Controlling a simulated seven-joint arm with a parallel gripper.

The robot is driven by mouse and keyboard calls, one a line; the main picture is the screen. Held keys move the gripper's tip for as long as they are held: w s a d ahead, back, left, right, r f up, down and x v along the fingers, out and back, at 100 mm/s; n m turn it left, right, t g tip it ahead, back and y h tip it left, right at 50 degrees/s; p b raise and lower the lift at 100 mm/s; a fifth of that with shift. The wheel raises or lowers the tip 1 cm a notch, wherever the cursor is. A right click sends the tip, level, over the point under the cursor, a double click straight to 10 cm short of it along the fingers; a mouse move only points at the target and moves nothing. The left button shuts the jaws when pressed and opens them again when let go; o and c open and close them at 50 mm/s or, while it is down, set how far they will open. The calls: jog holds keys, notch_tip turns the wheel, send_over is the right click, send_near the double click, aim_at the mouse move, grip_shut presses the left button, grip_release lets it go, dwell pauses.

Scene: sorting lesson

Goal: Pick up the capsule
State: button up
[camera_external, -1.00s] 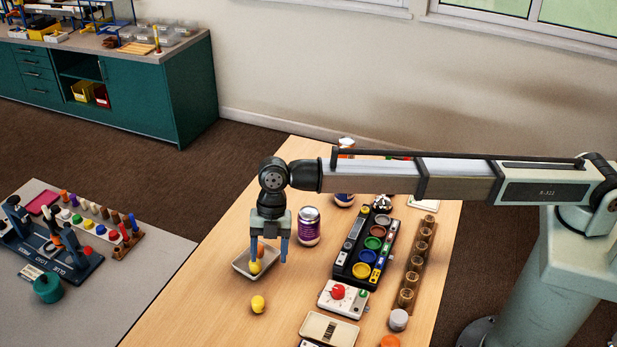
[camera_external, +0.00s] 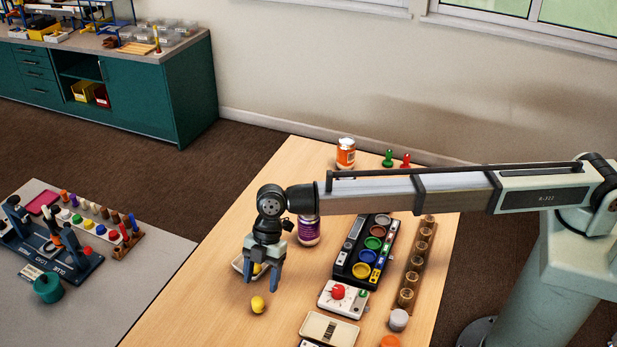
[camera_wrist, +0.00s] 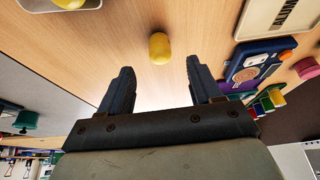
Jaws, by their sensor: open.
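The capsule (camera_external: 257,304) is a small yellow rounded piece lying on the wooden table, in front of the white tray. It also shows in the wrist view (camera_wrist: 159,48), beyond the fingertips and between their lines. My gripper (camera_external: 262,285) is open and empty, above the table just behind the capsule. Its two blue-grey fingers (camera_wrist: 158,75) show apart in the wrist view, not touching the capsule. Another yellow piece (camera_external: 257,268) lies in the small white tray (camera_external: 238,266), which my gripper partly hides.
A purple can (camera_external: 309,232) stands right of my gripper. A dark sorting panel (camera_external: 345,272) with coloured rings, a box with a red knob (camera_external: 326,299) and a cream box (camera_external: 315,325) lie to the right. The table left of the capsule is clear.

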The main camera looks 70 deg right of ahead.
aim_at(258, 298)
jog(key=shift+x, duration=3.7)
jog(key=shift+a+r, duration=0.1)
jog(key=shift+c, duration=0.3)
jog(key=c, duration=1)
